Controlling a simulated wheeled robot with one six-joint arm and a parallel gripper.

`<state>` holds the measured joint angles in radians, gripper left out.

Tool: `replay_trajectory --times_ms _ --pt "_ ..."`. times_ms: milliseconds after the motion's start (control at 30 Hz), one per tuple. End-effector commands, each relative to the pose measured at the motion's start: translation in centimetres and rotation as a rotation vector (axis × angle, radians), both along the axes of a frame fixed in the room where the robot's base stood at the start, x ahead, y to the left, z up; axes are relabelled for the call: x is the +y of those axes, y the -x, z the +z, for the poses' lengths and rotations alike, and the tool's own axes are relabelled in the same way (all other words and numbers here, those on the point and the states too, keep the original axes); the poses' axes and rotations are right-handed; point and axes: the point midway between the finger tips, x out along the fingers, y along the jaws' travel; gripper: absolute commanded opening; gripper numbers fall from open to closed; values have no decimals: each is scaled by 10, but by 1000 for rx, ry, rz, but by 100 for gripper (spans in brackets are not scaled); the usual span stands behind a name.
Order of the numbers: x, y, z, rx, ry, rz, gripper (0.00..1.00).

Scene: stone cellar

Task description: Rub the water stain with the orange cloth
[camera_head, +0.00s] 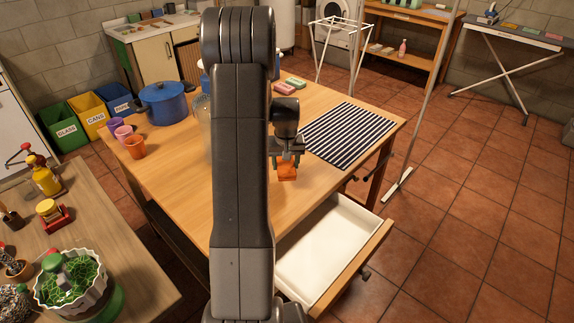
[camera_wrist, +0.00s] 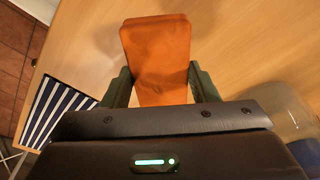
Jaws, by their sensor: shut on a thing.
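The orange cloth (camera_head: 287,172) is in my gripper (camera_head: 287,152), near the middle of the wooden table (camera_head: 330,105). In the wrist view the orange cloth (camera_wrist: 157,55) is a folded block between the two fingers of my gripper (camera_wrist: 160,85). The fingers are shut on it, one on each side. The cloth is over the tabletop; I cannot tell whether it touches the wood. No water stain can be made out in either view; my arm hides part of the table.
A striped mat (camera_head: 348,133) lies right of the gripper. An open, empty drawer (camera_head: 325,250) juts from the table's front. A blue pot (camera_head: 163,103), several cups (camera_head: 134,146) and a clear glass vessel (camera_wrist: 275,105) stand on the table. Pink and green sponges (camera_head: 284,88) lie behind the gripper.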

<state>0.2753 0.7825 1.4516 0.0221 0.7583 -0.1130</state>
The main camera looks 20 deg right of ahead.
Motion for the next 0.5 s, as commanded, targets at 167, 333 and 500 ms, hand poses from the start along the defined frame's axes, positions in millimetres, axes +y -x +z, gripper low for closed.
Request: replay_trajectory --times_ms 167,333,500 --pt "3 1 18 -1 0 1 32" --pt "4 2 21 0 0 1 32" --pt "3 2 20 0 0 1 32"
